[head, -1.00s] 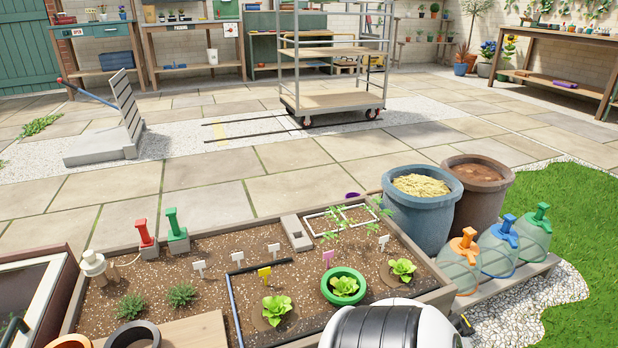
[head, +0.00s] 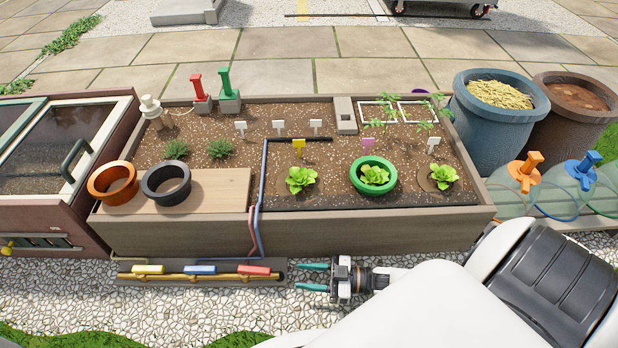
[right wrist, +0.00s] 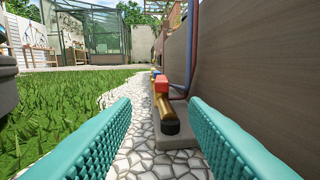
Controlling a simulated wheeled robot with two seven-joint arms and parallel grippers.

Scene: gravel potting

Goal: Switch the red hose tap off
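The red hose tap (head: 254,270) is a flat red handle at the right end of a brass pipe (head: 226,277), low in front of the planter. Its handle lies along the pipe. In the right wrist view the red tap (right wrist: 161,85) shows ahead, between the fingers, above the pipe's black end (right wrist: 170,127). My right gripper (head: 299,277) is open and empty, just right of the pipe's end, with its teal fingers pointing left at it. In the wrist view, the gripper (right wrist: 160,112) has its fingers wide apart, not touching the tap. My left gripper is out of view.
The blue tap (head: 200,269) and yellow tap (head: 148,269) sit farther left on the same pipe. The planter's wooden wall (head: 380,232) rises close behind it, with red and blue hoses (head: 256,235) coming down. Pale gravel (head: 200,308) in front is clear.

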